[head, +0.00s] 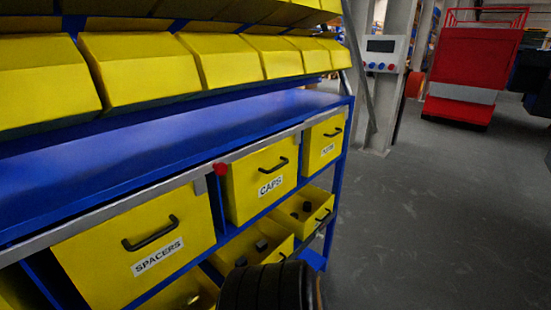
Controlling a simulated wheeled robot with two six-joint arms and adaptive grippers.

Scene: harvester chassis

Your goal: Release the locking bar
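A grey bar (100,213) runs along the front edge of the blue shelf, across the tops of the yellow drawers in the head view. A red knob (220,169) sits at the bar, between the SPACERS drawer (105,252) and the CAPS drawer (246,196). Neither of my grippers shows. A dark rounded part at the bottom middle looks like my own arm.
Open yellow bins (303,213) with dark parts stand on the lower level. Several yellow bins (140,75) line the rack above the blue shelf (160,135). A control panel (382,52) and a red machine (474,70) stand behind. The grey floor (430,215) at right is clear.

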